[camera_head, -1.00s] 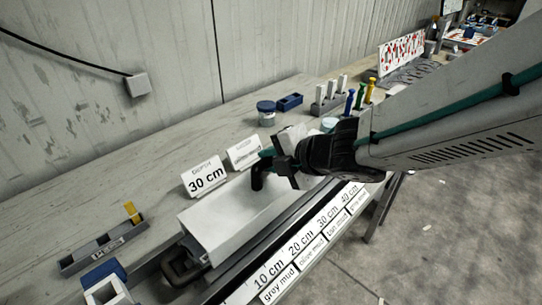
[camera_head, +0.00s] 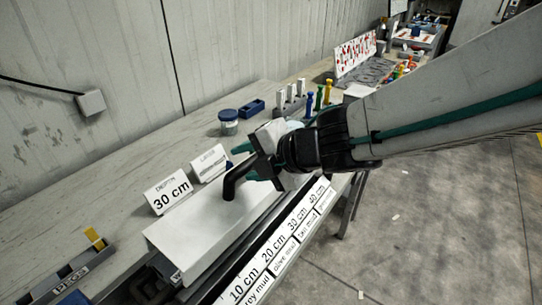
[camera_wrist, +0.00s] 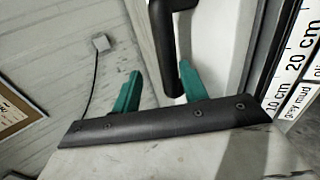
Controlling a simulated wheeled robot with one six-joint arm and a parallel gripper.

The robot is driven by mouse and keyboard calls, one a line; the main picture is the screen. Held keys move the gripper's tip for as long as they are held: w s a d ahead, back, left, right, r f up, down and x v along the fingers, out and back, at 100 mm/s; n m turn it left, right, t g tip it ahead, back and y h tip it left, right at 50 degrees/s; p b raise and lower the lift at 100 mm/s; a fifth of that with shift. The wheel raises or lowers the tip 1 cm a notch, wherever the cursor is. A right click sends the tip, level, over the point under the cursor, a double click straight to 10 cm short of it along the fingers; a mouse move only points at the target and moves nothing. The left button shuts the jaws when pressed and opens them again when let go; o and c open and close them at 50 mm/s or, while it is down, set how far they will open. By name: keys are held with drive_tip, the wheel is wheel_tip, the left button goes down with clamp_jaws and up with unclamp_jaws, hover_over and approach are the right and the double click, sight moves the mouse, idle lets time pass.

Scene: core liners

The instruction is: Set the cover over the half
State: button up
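A long white cover (camera_head: 187,238) with a black bent handle (camera_head: 232,181) on top lies along the front edge of the bench, beside the depth scale. The half is not clearly visible; the cover may hide it. My gripper (camera_head: 250,160) is at the handle, above the far part of the cover. In the wrist view its two teal fingers (camera_wrist: 158,88) stand wide apart. The handle (camera_wrist: 165,45) shows between and beyond them, closer to the right finger; contact cannot be told.
A depth scale with mud labels (camera_head: 268,250) runs along the front. Behind the cover stand a "30 cm" card (camera_head: 168,192), another card (camera_head: 210,164), a blue-lidded jar (camera_head: 229,122) and a blue tray (camera_head: 251,109). A pegs rack (camera_head: 70,274) is at left.

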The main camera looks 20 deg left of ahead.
drive_tip(key=v, duration=0.7)
drive_tip(key=shift+d, duration=0.1)
drive_tip(key=w+d+r+m+t+h, duration=0.25)
drive_tip(key=w+d+m, duration=0.2)
drive_tip(key=d, duration=0.35)
drive_tip(key=w+d+r+m+t+h, duration=0.1)
drive_tip(key=w+d+m+t+h, duration=0.2)
drive_tip(key=d+m, duration=0.4)
drive_tip(key=w+d+r+m+t+h, duration=0.1)
drive_tip(key=w+d+m+t+h, duration=0.25)
drive_tip(key=d, duration=0.55)
drive_tip(key=s+d+f+m+g+h, duration=0.1)
drive_tip(key=s+d+m+g+h, duration=0.15)
drive_tip(key=d+m, duration=0.35)
drive_tip(key=s+d+f+m+g+h, duration=0.15)
drive_tip(key=s+d+m, duration=0.25)
drive_tip(key=d, duration=0.4)
drive_tip(key=s+d+f+m+g+y, duration=0.1)
drive_tip(key=s+m+g, duration=0.5)
drive_tip(key=s, duration=0.9)
wheel_tip(320, 180, down, 2)
drive_tip(key=shift+d+f+m+g+y, duration=0.1)
drive_tip(key=shift+d+m+g+y, duration=0.2)
drive_tip(key=shift+m+y, duration=0.45)
